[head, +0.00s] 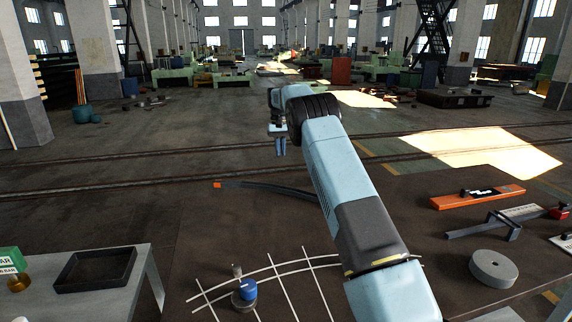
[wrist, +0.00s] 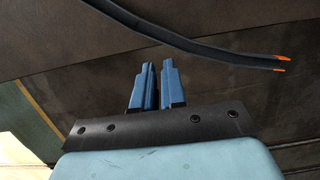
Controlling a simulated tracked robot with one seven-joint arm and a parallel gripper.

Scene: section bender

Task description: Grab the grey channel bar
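The grey channel bar (head: 262,186) is a long, dark, gently curved bar with an orange end at its left. It lies across the dark work surface beyond the white curved grid, and my arm hides its right part. In the wrist view the bar (wrist: 190,42) runs across the upper part, with orange marks at its right end. My gripper (head: 281,146) hangs above and beyond the bar in the head view, pointing down. In the wrist view its two blue fingers (wrist: 158,88) stand apart with a narrow gap, nothing between them. They are clear of the bar.
A blue-topped pot (head: 246,291) stands on the white grid at the front. An orange level (head: 478,197), a grey measuring tool (head: 483,228) and a thick grey disc (head: 493,268) lie at the right. A black tray (head: 75,287) sits on the left table.

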